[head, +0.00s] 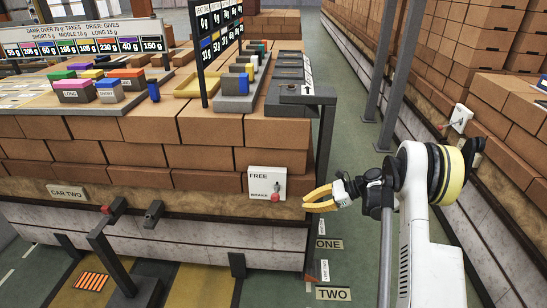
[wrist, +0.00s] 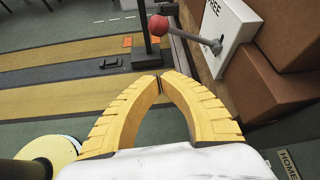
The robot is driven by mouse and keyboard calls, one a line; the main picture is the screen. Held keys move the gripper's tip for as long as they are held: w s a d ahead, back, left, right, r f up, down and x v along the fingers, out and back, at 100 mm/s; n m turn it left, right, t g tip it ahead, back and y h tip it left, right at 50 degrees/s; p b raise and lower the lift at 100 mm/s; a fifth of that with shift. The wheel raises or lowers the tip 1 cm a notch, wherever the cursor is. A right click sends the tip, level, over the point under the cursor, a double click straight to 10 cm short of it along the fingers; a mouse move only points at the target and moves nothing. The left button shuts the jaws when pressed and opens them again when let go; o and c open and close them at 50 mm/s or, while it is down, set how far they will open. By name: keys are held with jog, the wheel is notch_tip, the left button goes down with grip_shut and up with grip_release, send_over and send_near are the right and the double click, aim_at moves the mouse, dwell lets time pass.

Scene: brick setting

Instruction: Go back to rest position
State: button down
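My gripper (head: 316,201) is in front of the right end of the brick car, just right of a white lever panel (head: 254,184). In the wrist view, the two yellow fingers (wrist: 160,83) arch together and their tips meet with nothing between them. The panel reads FREE above and BRAKE below, and its red-knobbed lever (head: 275,197) hangs by the BRAKE word. In the wrist view the red knob (wrist: 157,25) is beyond the fingertips, apart from them. My arm reaches in from the right.
The car (head: 150,232) is labelled CAR TWO and carries bricks and coloured blocks. A dark post (head: 325,150) stands at its right corner. A second brick-loaded car (head: 490,160) stands on the right. Green floor shows between them, with ONE and TWO signs (head: 333,294).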

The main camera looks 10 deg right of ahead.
jog(key=s+a+r+n+h, duration=0.3)
jog(key=s+a+r+n, duration=0.15)
jog(key=r, duration=0.45)
jog(key=s+a+r+n+h, duration=0.2)
jog(key=s+a+r+n, duration=0.25)
jog(key=r, duration=0.55)
jog(key=s+r+n+t+h, duration=0.1)
jog(key=s+n+h, duration=0.2)
jog(key=s+n, duration=0.3)
jog(key=s+a+r+n+t+h, duration=0.1)
jog(key=s+n, duration=0.5)
jog(key=s, duration=1.1)
jog(key=shift+s+r+t+h, duration=0.35)
jog(key=shift+r+h, duration=0.4)
jog(key=shift+h, duration=0.35)
jog(key=shift+w, duration=0.1)
